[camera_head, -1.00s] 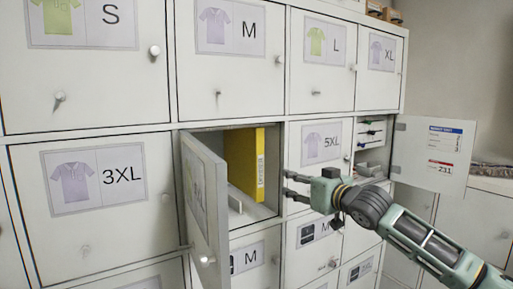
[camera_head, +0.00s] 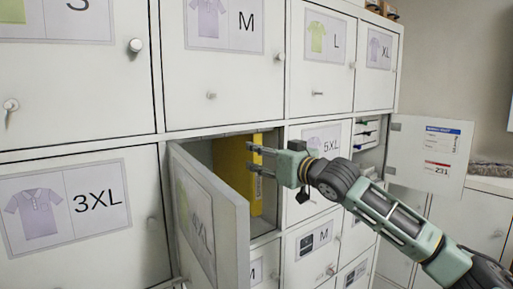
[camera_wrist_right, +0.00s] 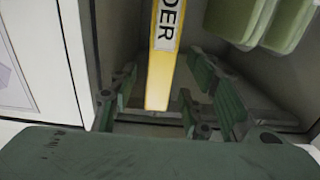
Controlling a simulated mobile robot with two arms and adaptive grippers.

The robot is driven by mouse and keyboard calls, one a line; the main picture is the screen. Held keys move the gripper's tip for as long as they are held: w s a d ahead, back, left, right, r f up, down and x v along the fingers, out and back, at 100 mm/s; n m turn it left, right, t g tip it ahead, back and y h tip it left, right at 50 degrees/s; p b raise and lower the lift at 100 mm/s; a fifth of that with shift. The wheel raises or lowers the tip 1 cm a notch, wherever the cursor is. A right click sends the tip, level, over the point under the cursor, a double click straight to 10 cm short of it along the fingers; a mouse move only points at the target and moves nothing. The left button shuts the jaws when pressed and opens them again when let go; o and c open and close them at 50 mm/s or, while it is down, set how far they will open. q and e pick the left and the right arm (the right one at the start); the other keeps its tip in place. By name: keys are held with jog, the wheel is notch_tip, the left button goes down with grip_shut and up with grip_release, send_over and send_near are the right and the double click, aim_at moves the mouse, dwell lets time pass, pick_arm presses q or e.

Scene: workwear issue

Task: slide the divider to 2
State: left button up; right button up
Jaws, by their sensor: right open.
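A yellow upright divider (camera_head: 232,180) stands inside the open compartment behind the half-open door of the middle row. In the right wrist view the yellow divider (camera_wrist_right: 160,75) shows its narrow front edge, with a white label ending in "DER". My right gripper (camera_head: 256,159) is at the compartment's opening, in front of the divider. Its fingers are open, and in the right wrist view (camera_wrist_right: 165,105) the divider's edge appears between them, with no clear contact. No position marked 2 can be read. My left gripper is not in view.
The open door (camera_head: 208,225) juts out left of the compartment. Another open door (camera_head: 430,155) hangs to the right, beside a compartment with small items. Closed labelled lockers surround them. Light green objects (camera_wrist_right: 240,20) show at the upper right of the wrist view.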

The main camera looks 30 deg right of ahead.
jog(key=shift+w+a+f+p, duration=0.15)
jog(key=shift+w+p, duration=0.15)
jog(key=shift+w, duration=1.2)
jog(key=c, duration=0.7)
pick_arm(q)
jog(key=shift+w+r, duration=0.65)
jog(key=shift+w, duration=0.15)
pick_arm(e)
grip_shut()
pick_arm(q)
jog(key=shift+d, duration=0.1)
